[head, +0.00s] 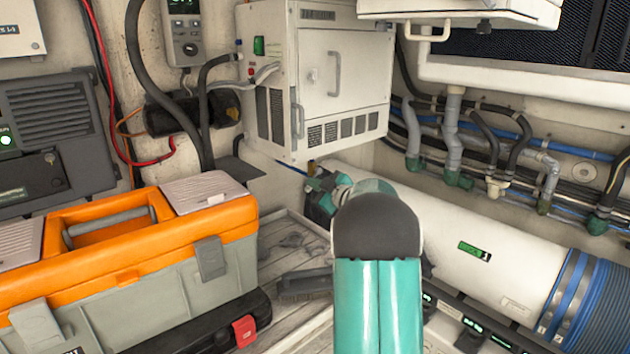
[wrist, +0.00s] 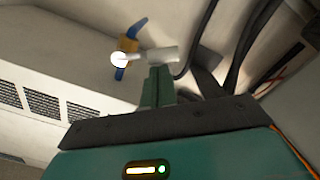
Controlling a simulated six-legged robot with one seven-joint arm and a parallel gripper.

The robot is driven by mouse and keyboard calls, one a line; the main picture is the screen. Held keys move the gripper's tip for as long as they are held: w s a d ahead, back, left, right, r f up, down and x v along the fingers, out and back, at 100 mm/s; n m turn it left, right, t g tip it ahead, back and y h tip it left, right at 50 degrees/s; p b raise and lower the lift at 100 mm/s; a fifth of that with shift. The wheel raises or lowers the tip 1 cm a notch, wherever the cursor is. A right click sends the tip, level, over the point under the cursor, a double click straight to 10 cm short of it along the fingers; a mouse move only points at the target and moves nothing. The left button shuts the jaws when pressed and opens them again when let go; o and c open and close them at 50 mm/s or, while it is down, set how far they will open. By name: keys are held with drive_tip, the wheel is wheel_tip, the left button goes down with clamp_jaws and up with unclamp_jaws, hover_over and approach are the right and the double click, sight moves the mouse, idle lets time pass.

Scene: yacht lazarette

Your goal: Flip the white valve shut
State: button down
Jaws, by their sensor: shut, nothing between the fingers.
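The white valve (wrist: 152,56) shows in the wrist view as a white lever with a round white hub. Its brass-coloured body (wrist: 129,44) sits on a blue pipe (wrist: 139,27). The lever lies crosswise to the pipe and points right in that view. My gripper (wrist: 159,70) is shut and empty, its fingertips at the lever's underside in the picture; I cannot tell whether they touch it. In the head view, my gripper (head: 314,184) is just below the white cabinet, beside the small brass valve body (head: 311,167). The lever is not distinguishable there.
The white cabinet (head: 343,70) hangs directly above the valve. A large white cylinder (head: 470,240) lies to the right of my arm. An orange and grey toolbox (head: 150,270) stands at left. Dark hoses (wrist: 205,45) run close to the valve in the wrist view.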

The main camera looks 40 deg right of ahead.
drive_tip(key=d+f+n, duration=0.1)
drive_tip(key=n, duration=0.2)
drive_tip(key=d+f+n, duration=0.1)
drive_tip(key=n, duration=0.2)
drive_tip(key=d+f+n, duration=0.1)
drive_tip(key=f+n, duration=0.1)
drive_tip(key=n, duration=0.1)
drive_tip(key=shift+d, duration=0.15)
idle(0.4)
drive_tip(key=shift+a, duration=0.2)
idle(0.3)
